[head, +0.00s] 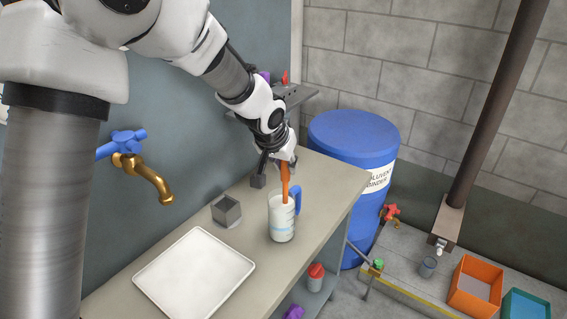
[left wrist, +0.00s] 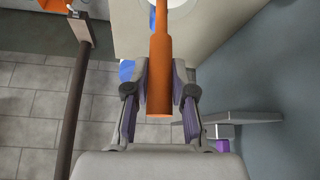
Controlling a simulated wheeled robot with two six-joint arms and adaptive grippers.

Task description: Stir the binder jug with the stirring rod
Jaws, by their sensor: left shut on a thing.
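The stirring rod (head: 285,181) is orange and close to upright. My left gripper (head: 280,167) is shut on its upper part, above the jug. The rod also shows between the fingers in the left wrist view (left wrist: 160,60). The binder jug (head: 282,222) is white with pale blue markings and a blue handle (head: 298,199). It stands upright on the bench near the front edge. The rod's lower end goes down into the jug's mouth, and its tip is hidden. My right gripper is in neither view.
A white tray (head: 195,274) and a small grey open container (head: 227,210) are on the bench (head: 334,190), left of the jug. A blue barrel (head: 350,137) stands behind the bench. A brass tap (head: 150,178) juts from the wall. An orange bin (head: 474,293) is on the right.

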